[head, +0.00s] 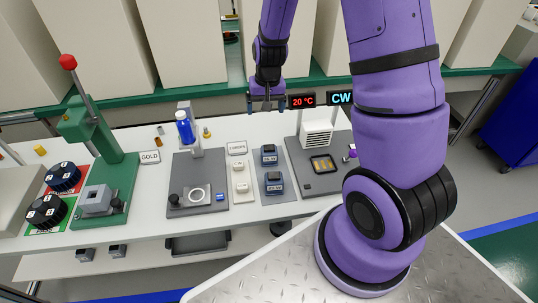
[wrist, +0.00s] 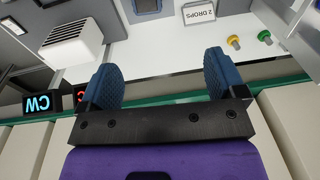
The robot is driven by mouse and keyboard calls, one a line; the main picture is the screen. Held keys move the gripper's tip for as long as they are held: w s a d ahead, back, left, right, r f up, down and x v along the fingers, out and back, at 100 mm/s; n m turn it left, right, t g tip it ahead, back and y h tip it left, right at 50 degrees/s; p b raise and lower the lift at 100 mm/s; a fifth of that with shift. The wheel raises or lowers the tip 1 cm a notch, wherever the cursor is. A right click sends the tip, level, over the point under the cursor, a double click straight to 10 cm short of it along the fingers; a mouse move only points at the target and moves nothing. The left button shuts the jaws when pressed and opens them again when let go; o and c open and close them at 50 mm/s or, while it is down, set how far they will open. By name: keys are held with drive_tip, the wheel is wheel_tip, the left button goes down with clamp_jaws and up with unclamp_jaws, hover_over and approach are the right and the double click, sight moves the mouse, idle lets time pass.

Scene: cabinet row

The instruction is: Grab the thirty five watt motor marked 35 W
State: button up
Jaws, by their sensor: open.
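Two blue-grey units with dark tops, the rear one (head: 268,154) and the front one (head: 273,182), sit on a grey plate right of the middle of the bench in the head view. Any marking on them is too small to read, so I cannot tell which, if either, is the 35 W motor. My gripper (head: 267,103) hangs at the bench's back edge, behind and apart from both units. In the wrist view its blue fingers (wrist: 160,78) are spread with nothing between them. Part of a blue-grey unit (wrist: 147,6) shows at that view's top edge.
A white vented box (head: 318,134) stands right of the units, with a red temperature display (head: 302,100) and a CW display (head: 341,98) behind. A blue bottle (head: 184,127) and a green press (head: 108,150) stand left. White bench lies bare along the front.

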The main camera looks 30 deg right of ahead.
sight(272, 148)
drive_tip(key=shift+m+g, duration=0.5)
drive_tip(key=shift+g, duration=0.1)
drive_tip(key=f, duration=0.5)
drive_tip(key=d+f, duration=0.1)
drive_tip(key=f, duration=0.4)
drive_tip(key=d+f, duration=0.1)
drive_tip(key=f, duration=0.5)
drive_tip(key=shift+s, duration=0.15)
drive_tip(key=shift+w+a+f, duration=0.1)
drive_tip(key=shift+w+f, duration=0.05)
drive_tip(key=shift+f, duration=0.9)
drive_tip(key=shift+w+f, duration=0.2)
drive_tip(key=shift+f, duration=0.9)
drive_tip(key=shift+w+a+f, duration=0.1)
drive_tip(key=shift+w+f, duration=0.05)
drive_tip(key=shift+f, duration=0.9)
drive_tip(key=c, duration=1.3)
drive_tip(key=shift+r, duration=0.1)
